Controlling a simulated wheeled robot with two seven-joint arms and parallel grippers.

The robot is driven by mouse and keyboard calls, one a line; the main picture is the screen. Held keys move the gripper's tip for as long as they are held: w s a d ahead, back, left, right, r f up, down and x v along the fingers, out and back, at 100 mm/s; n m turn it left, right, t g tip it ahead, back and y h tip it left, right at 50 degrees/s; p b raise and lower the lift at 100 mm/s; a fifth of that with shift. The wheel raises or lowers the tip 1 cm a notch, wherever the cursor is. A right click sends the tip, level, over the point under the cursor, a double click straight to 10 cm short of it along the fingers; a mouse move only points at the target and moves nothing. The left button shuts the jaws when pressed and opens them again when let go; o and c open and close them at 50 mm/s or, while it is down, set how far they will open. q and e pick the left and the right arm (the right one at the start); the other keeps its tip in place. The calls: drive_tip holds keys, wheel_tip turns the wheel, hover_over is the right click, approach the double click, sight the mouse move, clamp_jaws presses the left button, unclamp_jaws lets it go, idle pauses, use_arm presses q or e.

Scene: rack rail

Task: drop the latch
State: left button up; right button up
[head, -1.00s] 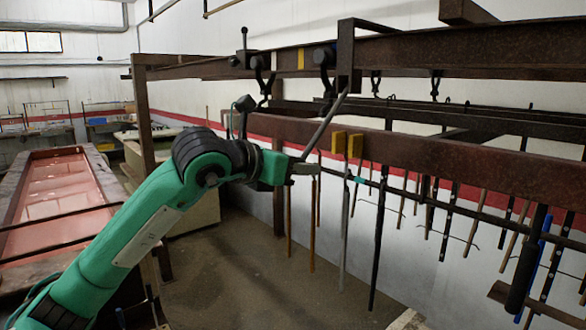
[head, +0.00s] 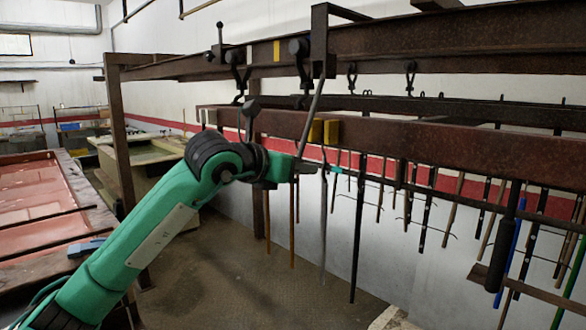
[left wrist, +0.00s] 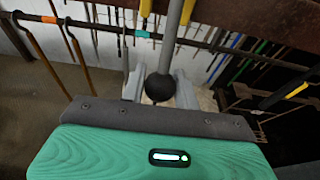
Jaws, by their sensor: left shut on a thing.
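A long grey rod (head: 312,112) slants down and slightly left from a dark bracket (head: 320,45) on the upper rail; I take it to be the latch's lever. In the left wrist view the rod (left wrist: 172,40) ends in a dark ball knob (left wrist: 160,87). My left gripper (head: 303,168) is shut on the rod's lower end. In the left wrist view its grey fingers (left wrist: 158,88) stand either side of the knob; the exact contact is hidden. A short upright lever with a ball top (head: 220,36) stands farther left on the rail. The right gripper is out of view.
Yellow blocks (head: 331,132) sit on the lower brown beam (head: 440,148) close to the rod. Dark hooks hang from the upper rail (head: 420,48). Several thin rods and tools hang below the beam. A red-topped tank (head: 30,190) stands at left. The floor below the gripper is open.

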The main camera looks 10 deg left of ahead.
use_arm(q)
drive_tip(key=x, duration=0.8)
drive_tip(key=shift+w+d+r+b, duration=0.15)
drive_tip(key=shift+w+r+b, duration=0.1)
drive_tip(key=shift+b, duration=0.2)
drive_tip(key=o, duration=0.9)
